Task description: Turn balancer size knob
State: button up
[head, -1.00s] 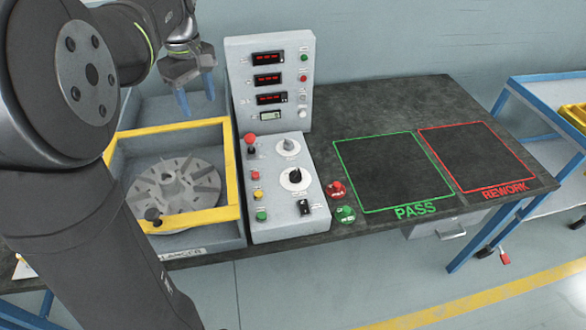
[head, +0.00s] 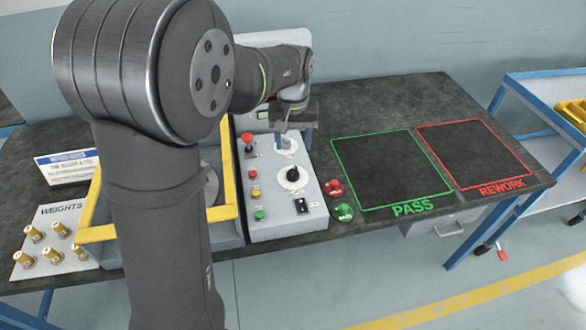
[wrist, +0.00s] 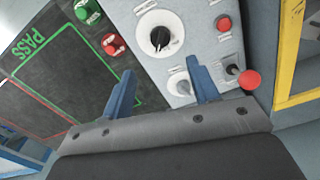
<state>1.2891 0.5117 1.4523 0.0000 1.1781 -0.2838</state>
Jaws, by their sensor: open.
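The control panel (head: 275,220) carries two knobs on round white dials. The black knob (head: 293,174) is in the panel's middle; it shows upright beyond my fingertips in the wrist view (wrist: 160,38). The pale grey knob (head: 288,143) is nearer the panel's back and partly hidden by my gripper in the head view. In the wrist view this grey knob (wrist: 182,87) appears between my blue fingers, closer to the right one. I cannot read which knob is the size knob. My gripper (wrist: 161,67) is open and empty above the panel's back part; contact is not visible.
A red-topped lever (wrist: 250,79) stands close to my right finger in the wrist view. Red, yellow and green buttons line the panel's left side. A yellow-framed guard (head: 228,165) is left of the panel. The PASS area (head: 385,170) is clear.

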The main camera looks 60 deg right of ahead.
aim_at(293, 169)
notch_tip(293, 169, down, 11)
dwell(0.3)
jog(key=c, duration=1)
jog(key=shift+o, duration=0.2)
jog(key=shift+n, duration=0.3)
jog(key=n, duration=0.3)
jog(key=shift+n, duration=2.1)
